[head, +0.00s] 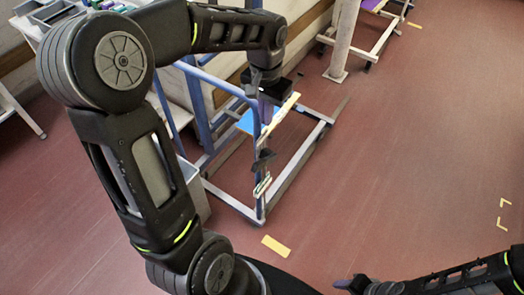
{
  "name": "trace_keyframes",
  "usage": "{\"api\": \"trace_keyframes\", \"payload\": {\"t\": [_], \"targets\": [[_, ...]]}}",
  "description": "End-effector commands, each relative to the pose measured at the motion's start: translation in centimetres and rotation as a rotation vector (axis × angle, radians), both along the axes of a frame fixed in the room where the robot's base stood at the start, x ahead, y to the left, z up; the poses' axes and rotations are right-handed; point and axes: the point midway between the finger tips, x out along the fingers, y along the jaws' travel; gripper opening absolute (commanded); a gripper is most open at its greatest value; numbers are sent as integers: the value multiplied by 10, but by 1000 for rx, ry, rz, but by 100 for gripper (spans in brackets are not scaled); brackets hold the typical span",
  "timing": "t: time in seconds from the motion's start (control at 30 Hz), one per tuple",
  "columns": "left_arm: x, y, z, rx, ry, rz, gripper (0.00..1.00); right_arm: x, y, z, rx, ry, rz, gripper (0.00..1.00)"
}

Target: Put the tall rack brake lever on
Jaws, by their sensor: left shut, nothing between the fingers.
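The tall rack has a blue upright frame (200,110) on a pale grey wheeled base (293,165). My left arm reaches across and in front of it. My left gripper (265,112) points down at the rack's near upright, shut and empty; I cannot tell whether it touches the rack. Low on that upright is a dark fitting (263,160) with a small pale and green part (262,186) below it. One of these may be the brake lever, but its position is too small to read. My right gripper (345,284) is at the bottom edge, partly cut off.
A blue panel and a tan board (285,108) sit inside the rack. Another rack (362,45) stands behind, near a pale post (343,45). A table with trays (50,15) is at top left. Yellow tape (276,246) marks the floor. The floor at right is clear.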

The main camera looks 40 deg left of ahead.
Motion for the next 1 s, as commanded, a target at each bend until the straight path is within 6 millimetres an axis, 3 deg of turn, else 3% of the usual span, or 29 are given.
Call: {"api": "trace_keyframes", "payload": {"t": [0.33,0.53,1.0], "targets": [[0,-1,-2,-1,3,-1,0,0,0,0,0,0,0,44],[0,0,-16,-1,5,0,0,0,0,2,-1,1,-1,44],[1,-1,-102,-3,8,-1,0,-2,-1,13,-3,5,-1,44]]}}
